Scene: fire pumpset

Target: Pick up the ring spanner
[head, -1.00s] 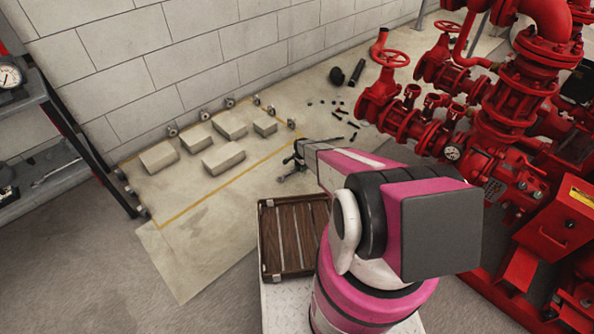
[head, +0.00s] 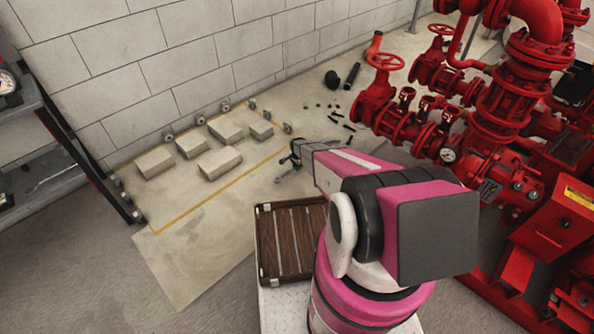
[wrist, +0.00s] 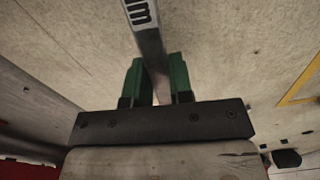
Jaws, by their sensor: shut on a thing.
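The ring spanner (wrist: 143,28) shows in the wrist view as a flat grey metal bar with dark lettering. It runs from the top edge down between the green fingers of my gripper (wrist: 157,78). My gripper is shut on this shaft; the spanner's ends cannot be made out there. In the head view my gripper (head: 295,156) is small, close over the pale floor patch beyond the slatted wooden crate. My arm hides part of it, and the spanner is too small to tell clearly there.
Several pale blocks (head: 220,163) stand on the floor patch left of my gripper. Small dark parts (head: 337,113) lie beyond it. The red pumpset (head: 490,130) fills the right. A wooden crate (head: 262,240) is near my arm. A shelf (head: 60,140) stands at left.

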